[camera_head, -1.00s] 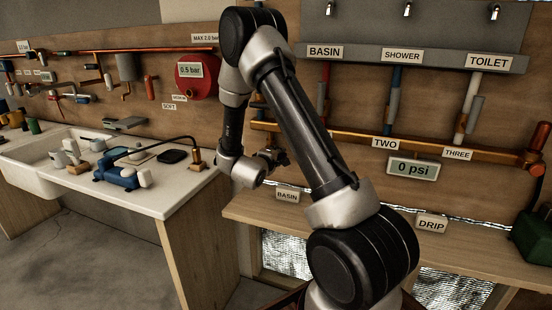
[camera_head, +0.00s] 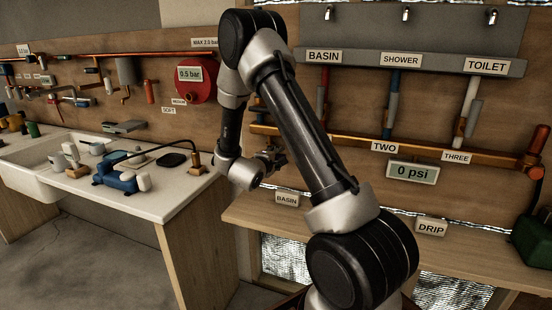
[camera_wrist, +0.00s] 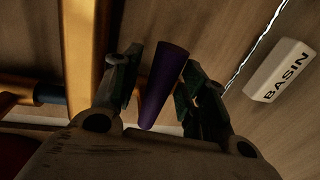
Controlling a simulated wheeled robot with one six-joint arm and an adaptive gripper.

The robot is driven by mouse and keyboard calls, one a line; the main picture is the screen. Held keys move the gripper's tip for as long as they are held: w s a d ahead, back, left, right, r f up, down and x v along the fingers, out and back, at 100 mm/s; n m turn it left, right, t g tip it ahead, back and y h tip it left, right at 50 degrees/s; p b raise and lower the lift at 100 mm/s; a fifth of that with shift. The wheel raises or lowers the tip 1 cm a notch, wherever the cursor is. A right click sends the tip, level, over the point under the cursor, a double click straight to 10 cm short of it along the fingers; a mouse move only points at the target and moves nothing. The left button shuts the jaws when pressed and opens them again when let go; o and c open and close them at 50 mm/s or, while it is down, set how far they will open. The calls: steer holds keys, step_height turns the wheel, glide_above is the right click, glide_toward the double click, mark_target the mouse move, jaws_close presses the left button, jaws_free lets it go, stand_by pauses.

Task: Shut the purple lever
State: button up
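The purple lever (camera_wrist: 164,82) shows in the wrist view as a dark purple bar, slanting between the two fingers of my gripper (camera_wrist: 160,85). The fingers stand apart on either side of it. There is a gap on the left, and the right finger is close to the lever's upper end; I cannot tell if they touch. In the head view my gripper (camera_head: 277,160) is small and dark at the copper pipe, left of my forearm. The lever cannot be made out there.
A copper pipe (camera_wrist: 83,60) runs close to the left finger in the wrist view. A BASIN label (camera_wrist: 279,70) lies to the right. In the head view a wooden ledge (camera_head: 345,217) lies below, and a sink counter (camera_head: 165,205) stands at left. The gauge (camera_head: 412,172) reads 0 psi.

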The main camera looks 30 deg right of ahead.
steer(key=v, duration=1.2)
stand_by(0.3)
